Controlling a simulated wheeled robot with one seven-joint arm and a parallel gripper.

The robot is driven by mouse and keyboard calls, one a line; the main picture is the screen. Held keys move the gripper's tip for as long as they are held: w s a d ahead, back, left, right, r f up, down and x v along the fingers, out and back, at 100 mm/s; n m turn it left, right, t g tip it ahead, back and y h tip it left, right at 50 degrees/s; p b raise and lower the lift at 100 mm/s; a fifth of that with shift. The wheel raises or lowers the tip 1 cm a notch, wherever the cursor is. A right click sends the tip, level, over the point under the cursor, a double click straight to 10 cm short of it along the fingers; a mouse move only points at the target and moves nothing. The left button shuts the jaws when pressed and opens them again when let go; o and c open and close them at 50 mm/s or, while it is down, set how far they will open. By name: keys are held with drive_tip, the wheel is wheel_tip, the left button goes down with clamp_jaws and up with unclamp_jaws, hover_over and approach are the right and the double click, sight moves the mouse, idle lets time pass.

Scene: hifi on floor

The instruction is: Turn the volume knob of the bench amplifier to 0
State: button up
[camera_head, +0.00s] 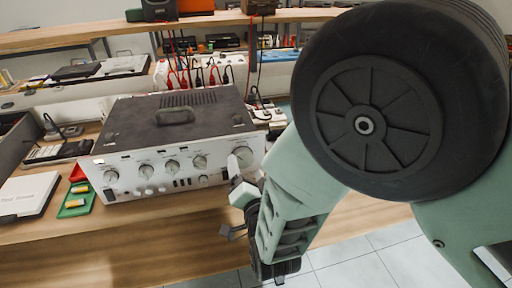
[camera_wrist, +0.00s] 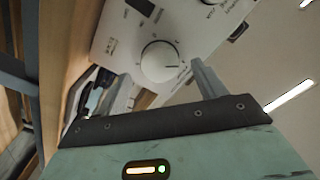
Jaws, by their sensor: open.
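The bench amplifier (camera_head: 130,178) is a silver-fronted box with a dark top, standing on the wooden bench. Its large round volume knob (camera_head: 243,157) is at the right end of the front panel. In the wrist view the white knob (camera_wrist: 160,61) has a dark pointer mark toward the picture's right; the scale marks around it are too small to read. My gripper (camera_wrist: 161,74) is open, one finger on each side of the knob in the picture. I cannot tell whether either finger touches it. In the head view my arm partly hides the gripper at the panel.
A green tray (camera_head: 64,212) and a red tray (camera_head: 78,172) with small items lie left of the amplifier. A white box (camera_head: 28,194) lies farther left. Cables and instruments crowd behind. The bench's front edge is close below the panel, with tiled floor beyond.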

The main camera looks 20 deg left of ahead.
sight(243, 158)
drive_tip(key=shift+x, duration=1.45)
drive_tip(key=c, duration=1)
